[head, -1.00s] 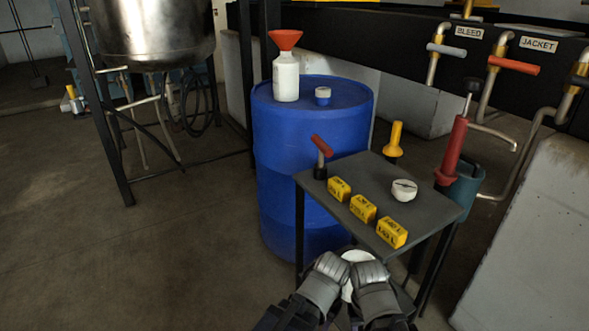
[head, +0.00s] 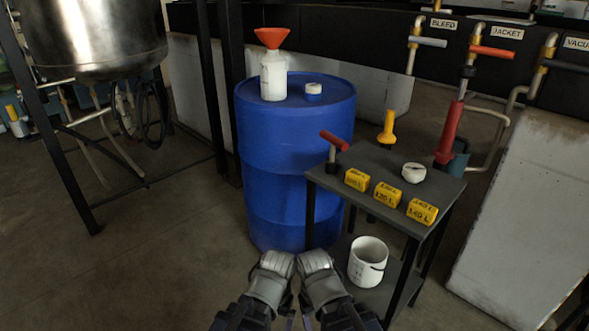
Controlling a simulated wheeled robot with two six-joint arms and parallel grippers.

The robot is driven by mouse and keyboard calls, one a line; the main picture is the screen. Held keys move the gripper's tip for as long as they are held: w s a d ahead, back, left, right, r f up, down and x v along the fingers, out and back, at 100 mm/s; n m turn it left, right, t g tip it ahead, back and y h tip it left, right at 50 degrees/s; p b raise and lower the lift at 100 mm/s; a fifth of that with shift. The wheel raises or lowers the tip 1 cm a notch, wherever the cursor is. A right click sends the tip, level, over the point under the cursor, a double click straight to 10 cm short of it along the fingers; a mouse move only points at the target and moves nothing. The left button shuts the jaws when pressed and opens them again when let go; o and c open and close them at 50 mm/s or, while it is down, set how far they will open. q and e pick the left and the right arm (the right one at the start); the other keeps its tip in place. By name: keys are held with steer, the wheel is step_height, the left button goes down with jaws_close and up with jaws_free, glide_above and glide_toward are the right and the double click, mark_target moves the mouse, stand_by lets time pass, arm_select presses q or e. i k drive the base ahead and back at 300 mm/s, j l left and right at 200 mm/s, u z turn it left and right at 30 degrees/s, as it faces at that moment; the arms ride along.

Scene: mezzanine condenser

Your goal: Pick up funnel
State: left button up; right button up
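The orange-red funnel (head: 270,38) sits upright in the mouth of a white bottle (head: 273,78). The bottle stands on top of the blue drum (head: 262,138), beside a small white cap with a blue base (head: 313,92). My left gripper (head: 277,262) and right gripper (head: 314,262) are close side by side at the bottom of the head view, in front of the drum's foot. Both are well below and apart from the funnel. I see their grey backs, and whether the fingers are open or shut is hidden. Neither shows anything held.
A dark small table (head: 385,160) right of the drum holds yellow blocks (head: 387,194), a red-handled valve (head: 333,145), a yellow funnel-like piece (head: 387,127) and a white round item (head: 413,172). A white bucket (head: 364,268) stands on its lower shelf. Left floor is clear.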

mark_target(271, 38)
steer(key=i+j+z, duration=0.4)
steer(key=i+j, duration=0.5)
steer(key=j, duration=0.05)
